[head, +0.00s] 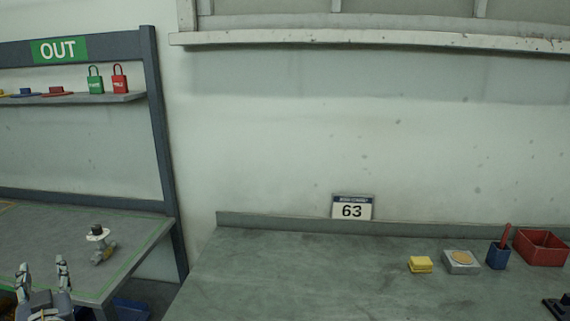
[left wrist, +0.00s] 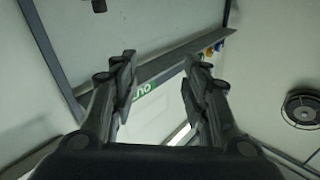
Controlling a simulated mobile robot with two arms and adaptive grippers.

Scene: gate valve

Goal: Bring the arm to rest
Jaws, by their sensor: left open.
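My left gripper (head: 43,275) is at the lower left of the head view, beside the near part of the left table (head: 40,232). Its two fingers are apart with nothing between them. The left wrist view also shows the open, empty fingers of this gripper (left wrist: 160,85), with a wall and a rack behind them. A small gate valve (head: 101,246) with a pale body and a dark top stands on the left table, right of the gripper and apart from it. My right gripper is not in view.
A rack marked OUT (head: 59,50) holds a green padlock (head: 95,82) and a red padlock (head: 120,81) on its shelf. The right bench (head: 300,275) bears a yellow block (head: 420,264), a blue cup (head: 497,257) and a red bin (head: 540,248). Its left and middle surface is clear.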

